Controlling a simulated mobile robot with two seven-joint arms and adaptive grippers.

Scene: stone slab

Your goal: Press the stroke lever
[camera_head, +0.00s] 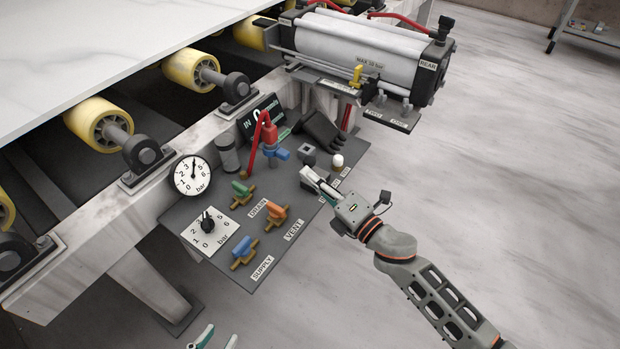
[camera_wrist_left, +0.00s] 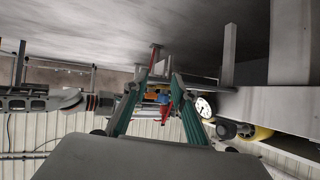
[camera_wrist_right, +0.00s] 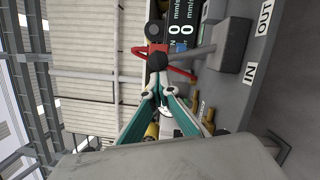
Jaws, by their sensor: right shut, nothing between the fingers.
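What I take for the stroke lever (camera_wrist_right: 190,53) shows in the right wrist view as a grey block with a rod ending in a black knob, beside the IN and OUT labels. In the head view a small dark grey block (camera_head: 308,150) on the control panel (camera_head: 275,275) may be its base. My right gripper (camera_head: 308,174) is shut and empty just in front of that block, over the panel's right side. Its fingertips (camera_wrist_right: 160,92) meet below the black knob in the right wrist view; contact cannot be told. My left gripper (camera_wrist_left: 158,88) is open and empty; its tips (camera_head: 216,338) show at the head view's bottom edge.
A cylinder (camera_head: 355,52) lies behind. The slab (camera_head: 100,45) rests on yellow rollers.

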